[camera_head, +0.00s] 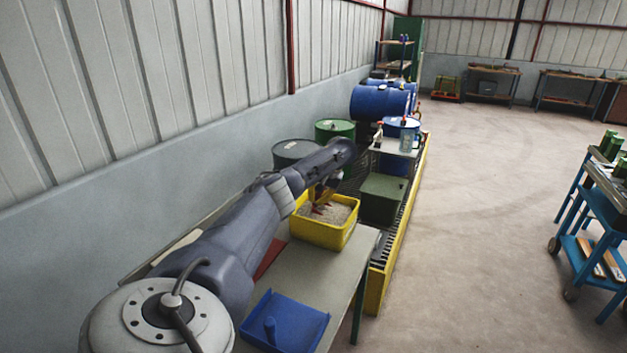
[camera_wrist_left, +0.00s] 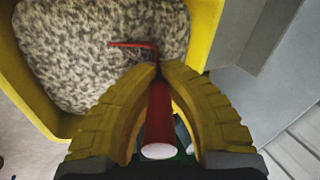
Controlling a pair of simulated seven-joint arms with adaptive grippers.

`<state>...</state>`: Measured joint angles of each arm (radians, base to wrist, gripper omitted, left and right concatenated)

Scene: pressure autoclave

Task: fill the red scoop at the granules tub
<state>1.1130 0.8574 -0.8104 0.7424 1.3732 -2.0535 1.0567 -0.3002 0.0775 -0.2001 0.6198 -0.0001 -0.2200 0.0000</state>
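The yellow tub (camera_head: 318,234) of pale granules (camera_head: 338,213) stands on the grey table, and it fills the upper left of the left wrist view (camera_wrist_left: 205,30). My left gripper (camera_head: 322,200) is over the tub, partly hidden by its own arm in the head view. In the left wrist view its yellow fingers (camera_wrist_left: 160,82) are closed around the handle of the red scoop (camera_wrist_left: 158,120). The handle's white end faces the camera. A thin red edge of the scoop shows against the granules; the rest is hidden, so its contents cannot be told. My right gripper is not in view.
A blue tray (camera_head: 290,318) with an upright peg lies at the table's (camera_head: 345,262) near end. A dark red flat item (camera_head: 268,258) is partly behind my arm. A green box (camera_head: 382,198) and blue drums (camera_head: 380,103) stand beyond.

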